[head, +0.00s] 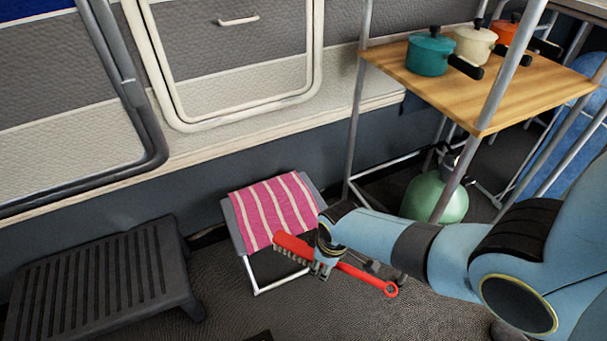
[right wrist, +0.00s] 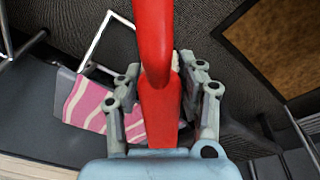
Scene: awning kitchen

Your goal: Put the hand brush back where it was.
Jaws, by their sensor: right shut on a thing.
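The red hand brush (head: 355,271) with pale bristles is in my right gripper (head: 322,268), which is shut on it around the middle. In the head view its bristled head points left, by the front right corner of a small folding stool (head: 239,222). A pink and white striped cloth (head: 272,210) covers the stool's seat. I cannot tell whether the brush touches the cloth. In the right wrist view the red brush (right wrist: 155,50) runs between the gripper's fingers (right wrist: 160,105), with the pink cloth (right wrist: 90,103) beyond to the left. My left gripper is not in view.
A dark ribbed step (head: 95,283) stands on the floor at left. A metal-legged table (head: 460,95) with a wooden top stands at right, carrying several pots. A green gas bottle (head: 433,199) stands under it. The floor in front of the stool is mostly clear.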

